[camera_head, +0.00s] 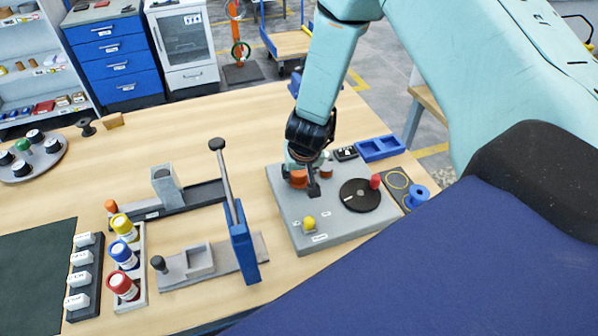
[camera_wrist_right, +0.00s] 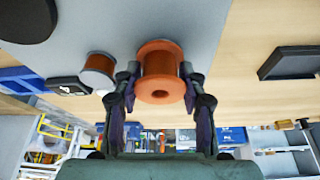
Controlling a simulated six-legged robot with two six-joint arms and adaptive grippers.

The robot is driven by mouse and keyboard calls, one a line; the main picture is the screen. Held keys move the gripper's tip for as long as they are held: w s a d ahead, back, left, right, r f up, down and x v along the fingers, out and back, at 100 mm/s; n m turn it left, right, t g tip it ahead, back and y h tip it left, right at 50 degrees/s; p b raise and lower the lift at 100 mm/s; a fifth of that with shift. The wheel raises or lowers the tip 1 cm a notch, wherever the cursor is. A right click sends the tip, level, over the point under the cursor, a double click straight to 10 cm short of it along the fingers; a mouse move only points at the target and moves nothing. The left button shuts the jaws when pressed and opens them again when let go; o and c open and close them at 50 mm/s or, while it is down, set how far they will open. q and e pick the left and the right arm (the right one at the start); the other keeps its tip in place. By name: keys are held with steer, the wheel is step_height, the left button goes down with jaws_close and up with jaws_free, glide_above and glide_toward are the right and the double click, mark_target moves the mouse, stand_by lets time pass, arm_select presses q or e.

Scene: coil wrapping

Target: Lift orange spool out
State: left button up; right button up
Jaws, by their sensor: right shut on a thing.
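The orange spool (camera_head: 298,179) is at the back part of the grey plate (camera_head: 290,212) in the head view, partly hidden by my right gripper (camera_head: 306,168). In the right wrist view the orange spool (camera_wrist_right: 161,58) sits between the two fingers of my right gripper (camera_wrist_right: 160,78), which are shut on its sides. I cannot tell whether the spool touches the plate or is slightly above it. My left gripper is in neither view.
A white and copper spool (camera_wrist_right: 97,72) stands close beside the orange one. The plate also carries a black disc (camera_head: 360,196), a red knob (camera_head: 375,181) and a yellow knob (camera_head: 309,223). A blue upright lever stand (camera_head: 243,250) is left of the plate. A blue tray (camera_head: 380,148) lies behind.

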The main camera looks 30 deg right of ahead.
step_height(320, 180, up, 10)
steer(key=p, duration=0.6)
steer(key=shift+r, duration=0.15)
step_height(320, 180, up, 6)
glide_above(299, 172)
steer(key=shift+w+d+r, duration=0.3)
steer(key=shift+w+r, duration=0.15)
steer(key=shift+r, duration=0.35)
steer(key=shift+s, duration=0.15)
